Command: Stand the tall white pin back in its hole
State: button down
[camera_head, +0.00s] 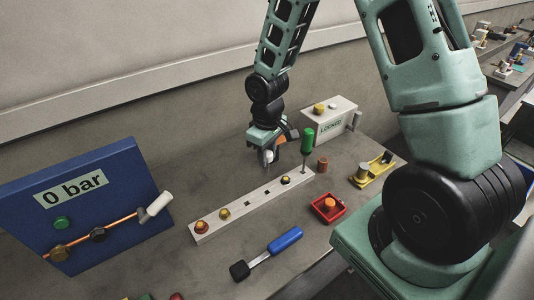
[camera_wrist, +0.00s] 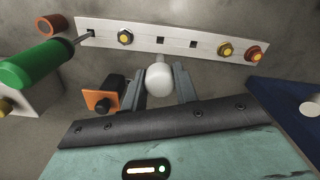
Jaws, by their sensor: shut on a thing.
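My gripper (camera_head: 268,158) is shut on the white pin, whose rounded white end (camera_wrist: 159,78) shows between the two fingers in the wrist view. In the head view the pin (camera_head: 268,156) is small and partly covered by the fingers. The pale fixture bar (camera_head: 238,211) lies in front of and below the gripper. In the wrist view the bar (camera_wrist: 145,38) has two empty square holes near its middle, with yellow and orange round pieces in other places. The pin appears apart from the holes.
A green-handled screwdriver (camera_head: 307,141) stands at the bar's right end, close to my gripper. A white box (camera_head: 330,118) is behind it. A blue gauge panel (camera_head: 90,205) stands left. A blue-handled mallet (camera_head: 284,239) and red tray (camera_head: 329,208) lie in front.

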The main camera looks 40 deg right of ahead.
aim_at(267, 173)
jog(key=shift+f+b, duration=2)
jog(key=shift+f, duration=0.8)
jog(key=shift+f, duration=0.35)
jog(key=shift+f+b, duration=2.05)
jog(key=shift+f, duration=0.45)
jog(key=shift+f, duration=0.35)
jog(key=c, duration=1.4)
grip_release()
jog(key=o, duration=0.6)
jog(key=shift+c, duration=0.2)
